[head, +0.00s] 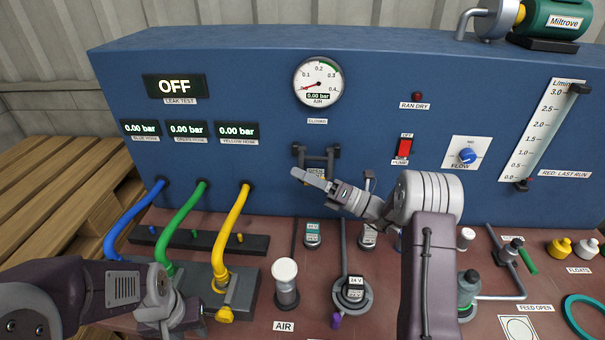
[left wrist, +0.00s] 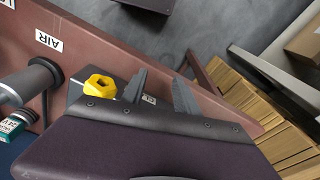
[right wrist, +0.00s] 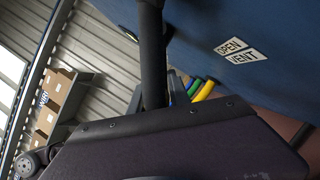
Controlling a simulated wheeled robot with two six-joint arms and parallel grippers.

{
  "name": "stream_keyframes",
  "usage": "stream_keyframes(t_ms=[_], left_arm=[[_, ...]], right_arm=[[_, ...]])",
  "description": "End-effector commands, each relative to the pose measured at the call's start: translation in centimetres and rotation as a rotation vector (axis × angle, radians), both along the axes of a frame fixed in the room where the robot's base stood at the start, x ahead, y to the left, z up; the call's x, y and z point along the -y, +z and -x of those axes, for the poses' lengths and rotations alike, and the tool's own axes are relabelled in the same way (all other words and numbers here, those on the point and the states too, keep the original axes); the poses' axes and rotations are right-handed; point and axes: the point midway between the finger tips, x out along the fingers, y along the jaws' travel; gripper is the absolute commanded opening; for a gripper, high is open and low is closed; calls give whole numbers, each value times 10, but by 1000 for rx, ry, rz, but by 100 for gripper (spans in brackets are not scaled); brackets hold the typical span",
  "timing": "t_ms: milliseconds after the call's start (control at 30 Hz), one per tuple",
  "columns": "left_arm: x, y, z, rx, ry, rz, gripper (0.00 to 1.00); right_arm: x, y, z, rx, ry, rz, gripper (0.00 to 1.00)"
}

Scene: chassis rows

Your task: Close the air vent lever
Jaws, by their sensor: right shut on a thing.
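The air vent lever (head: 318,157) is a dark grey bar on two mounts on the blue panel, below the gauge and the CLOSED label (head: 317,121). In the right wrist view its dark bar (right wrist: 151,55) runs down to my jaws. My right gripper (head: 312,179) is shut on the lever; the exact contact is partly hidden. The OPEN VENT label (right wrist: 237,51) shows beside the bar in the right wrist view. My left gripper (left wrist: 160,88) is open and empty, near a yellow knob (left wrist: 100,86); its fingers are hard to make out in the head view.
Blue, green and yellow hoses (head: 235,225) run down the panel's left side. A white-topped AIR knob (head: 285,272) and a round 24 V part (head: 352,293) stand on the red-brown deck. The red pump switch (head: 404,148) and blue flow knob (head: 467,155) are right of the lever.

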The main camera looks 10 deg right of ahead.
Motion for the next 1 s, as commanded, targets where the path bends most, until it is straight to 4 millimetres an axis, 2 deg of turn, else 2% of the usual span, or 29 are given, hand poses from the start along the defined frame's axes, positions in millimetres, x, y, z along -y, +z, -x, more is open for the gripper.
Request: stream_keyframes(t_ms=[33,167,367,700,1000], left_arm=[[0,4,0,0,0,0,36],[0,13,0,0,0,0,36],[0,45,0,0,0,0,36],[0,134,0,0,0,0,36],[0,201,0,0,0,0,36]], right_arm=[[0,7,0,7,0,-6,0],[0,11,1,-16,0,-12,0],[0,23,3,-101,-1,-37,0],[-1,50,7,-391,-2,-122,0],[-1,69,8,-662,-2,-199,0]])
